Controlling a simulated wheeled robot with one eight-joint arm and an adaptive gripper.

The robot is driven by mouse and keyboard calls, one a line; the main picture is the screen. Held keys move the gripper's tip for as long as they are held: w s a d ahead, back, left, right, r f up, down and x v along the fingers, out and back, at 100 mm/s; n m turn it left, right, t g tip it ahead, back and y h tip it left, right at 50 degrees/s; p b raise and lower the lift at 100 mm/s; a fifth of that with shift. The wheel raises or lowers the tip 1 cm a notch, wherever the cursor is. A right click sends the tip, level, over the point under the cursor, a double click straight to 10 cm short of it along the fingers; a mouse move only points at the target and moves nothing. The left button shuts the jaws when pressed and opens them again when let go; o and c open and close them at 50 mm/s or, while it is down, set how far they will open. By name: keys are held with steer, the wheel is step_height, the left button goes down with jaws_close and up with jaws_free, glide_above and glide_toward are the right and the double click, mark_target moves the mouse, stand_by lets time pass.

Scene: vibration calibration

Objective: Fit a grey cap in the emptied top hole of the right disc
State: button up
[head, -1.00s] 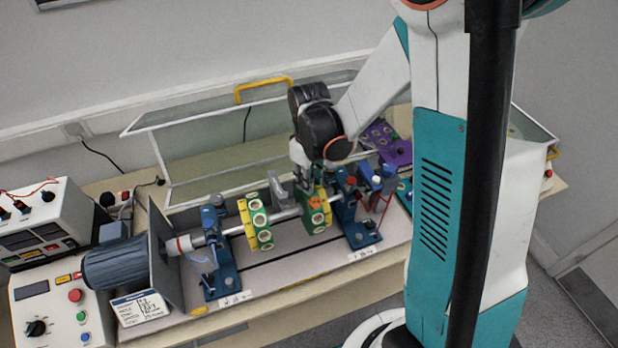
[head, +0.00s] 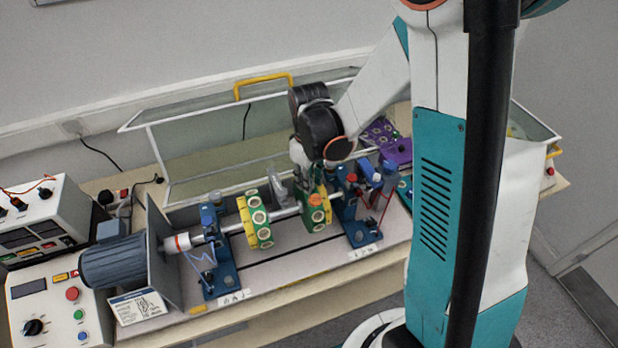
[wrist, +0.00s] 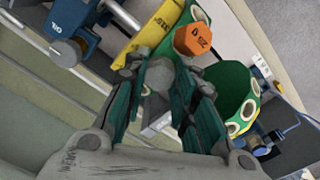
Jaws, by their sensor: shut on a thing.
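The right disc (head: 317,213) is green and yellow and sits on the shaft beside the right blue stand. An orange hexagonal piece (head: 316,200) sits on its rim and shows large in the wrist view (wrist: 192,40). My gripper (wrist: 160,80) is shut on a rounded grey piece (wrist: 159,74), which appears to be the grey cap. It is close beside the right disc's yellow face (wrist: 155,33). In the head view my wrist hides the fingertips and the top of that disc. I cannot see the top hole or tell whether the cap touches it.
The left disc (head: 256,218), with pale-ringed holes, is on the same shaft. Blue stands (head: 220,268) hold the shaft, and a motor (head: 114,261) is at the left. A clear guard (head: 200,146) with a yellow handle stands open behind. A purple holder (head: 394,150) is behind right.

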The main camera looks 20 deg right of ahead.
steer(key=shift+f, duration=0.1)
steer(key=o, duration=0.7)
step_height(320, 180, up, 12)
stand_by(0.3)
stand_by(0.5)
